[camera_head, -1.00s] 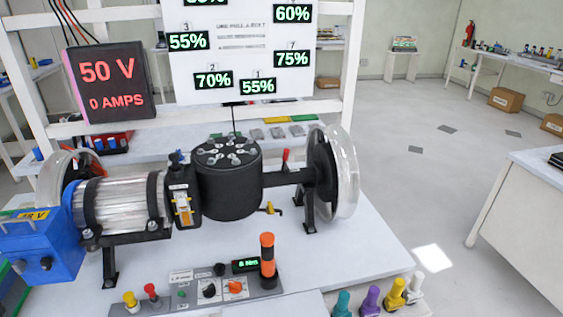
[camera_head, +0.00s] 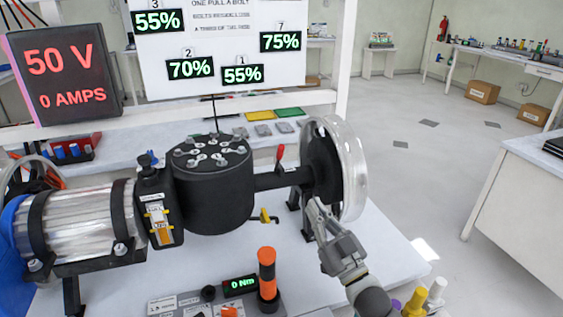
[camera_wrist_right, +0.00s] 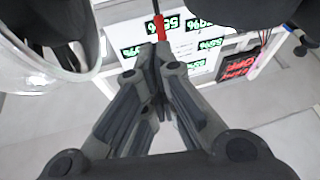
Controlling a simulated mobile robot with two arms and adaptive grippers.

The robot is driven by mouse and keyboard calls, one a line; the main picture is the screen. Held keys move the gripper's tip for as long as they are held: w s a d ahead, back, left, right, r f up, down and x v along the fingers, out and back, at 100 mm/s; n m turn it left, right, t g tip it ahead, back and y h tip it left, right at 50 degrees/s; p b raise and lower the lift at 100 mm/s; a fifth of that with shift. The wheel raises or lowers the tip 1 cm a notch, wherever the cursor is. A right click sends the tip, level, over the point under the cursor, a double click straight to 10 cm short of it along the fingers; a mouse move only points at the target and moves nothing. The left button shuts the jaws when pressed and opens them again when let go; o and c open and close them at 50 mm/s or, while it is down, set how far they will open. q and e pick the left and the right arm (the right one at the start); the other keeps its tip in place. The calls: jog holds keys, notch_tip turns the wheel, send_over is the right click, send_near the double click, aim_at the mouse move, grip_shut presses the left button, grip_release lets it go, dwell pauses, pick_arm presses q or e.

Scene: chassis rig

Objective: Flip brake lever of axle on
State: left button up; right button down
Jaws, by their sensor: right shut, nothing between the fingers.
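The axle (camera_head: 283,179) runs right from the black round drum (camera_head: 213,185) to the clear-rimmed wheel (camera_head: 350,170). A lever with a red handle (camera_head: 280,153) stands upright on the axle, between drum and wheel. In the right wrist view the red handle (camera_wrist_right: 160,28) shows just beyond the fingertips, with a gap I cannot measure. My right gripper (camera_head: 317,208) is shut and empty, in front of and below the wheel's hub, to the right of and below the red lever. It shows large in the wrist view (camera_wrist_right: 153,62). My left gripper is not in view.
A small yellow lever (camera_head: 268,216) sits under the drum. The wheel stands close beside my right gripper. An orange-black stick (camera_head: 267,272) and a panel reading 0 Nm (camera_head: 240,284) are at the front. The white tabletop (camera_head: 385,245) is bare right of the wheel.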

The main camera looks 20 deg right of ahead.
jog(key=shift+w+r, duration=0.1)
jog(key=shift+r, duration=0.35)
jog(key=p, duration=0.3)
send_near(283, 151)
jog(key=x, duration=0.7)
jog(key=shift+w+f, duration=0.1)
jog(key=shift+w, duration=0.05)
